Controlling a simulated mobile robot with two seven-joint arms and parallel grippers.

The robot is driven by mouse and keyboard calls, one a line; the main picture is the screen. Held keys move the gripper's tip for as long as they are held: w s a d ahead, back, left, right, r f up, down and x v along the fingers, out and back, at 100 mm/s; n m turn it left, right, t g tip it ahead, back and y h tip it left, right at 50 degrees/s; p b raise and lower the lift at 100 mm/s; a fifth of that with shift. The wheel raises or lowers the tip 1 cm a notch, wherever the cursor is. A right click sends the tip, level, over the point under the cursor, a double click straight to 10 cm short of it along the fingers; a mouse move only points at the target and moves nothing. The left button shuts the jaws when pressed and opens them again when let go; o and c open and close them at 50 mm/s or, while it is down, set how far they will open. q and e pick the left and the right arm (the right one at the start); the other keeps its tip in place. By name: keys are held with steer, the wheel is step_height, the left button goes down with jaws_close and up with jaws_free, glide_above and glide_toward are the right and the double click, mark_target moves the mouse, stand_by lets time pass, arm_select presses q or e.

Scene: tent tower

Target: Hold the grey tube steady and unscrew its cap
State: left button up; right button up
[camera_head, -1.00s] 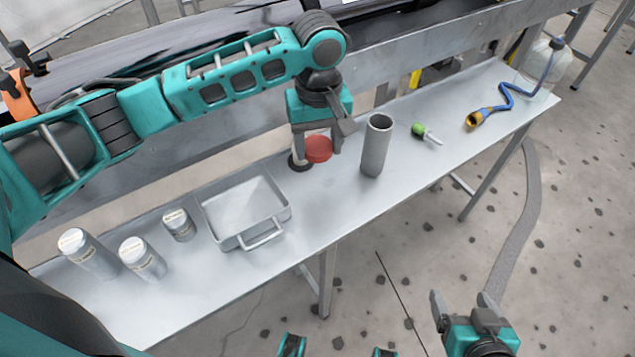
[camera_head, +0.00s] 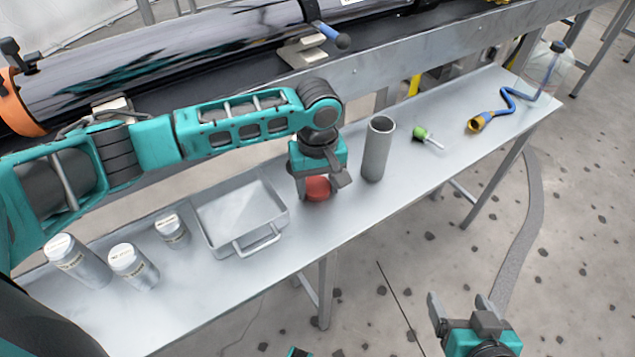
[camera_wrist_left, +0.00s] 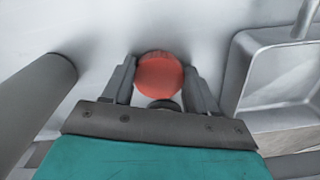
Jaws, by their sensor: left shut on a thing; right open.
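The grey tube (camera_head: 376,152) stands upright on the metal table, and its top shows as an open, hollow end. A round red cap (camera_head: 317,189) is apart from the tube, to its left. My left gripper (camera_head: 319,183) is shut on the red cap, low over the table near its front edge. In the left wrist view the cap (camera_wrist_left: 160,76) sits between the two fingers, and the tube (camera_wrist_left: 36,100) stands at the left. A dark round thing (camera_wrist_left: 165,104) is partly hidden below the cap. My right gripper (camera_head: 460,302) is open and empty, in front of the table.
A metal tray (camera_head: 213,242) with a handle sits left of my left gripper. Three grey canisters (camera_head: 133,268) with white lids stand further left. A green-capped item (camera_head: 428,138), a blue hose (camera_head: 510,101) and a clear jug (camera_head: 545,70) are to the right.

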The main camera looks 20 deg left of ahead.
mark_target(318, 188)
steer(key=shift+r, duration=0.1)
arm_select(q)
steer(key=o, duration=1.2)
steer(key=shift+f, duration=0.1)
steer(key=shift+c, duration=0.2)
step_height(318, 188, up, 6)
steer(key=shift+r+p, duration=0.1)
steer(key=shift+p, duration=0.9)
step_height(318, 188, up, 6)
steer(key=p, duration=0.1)
arm_select(e)
steer(key=shift+s+d+r, duration=0.4)
steer(key=shift+s+d, duration=0.05)
steer(key=shift+d, duration=0.25)
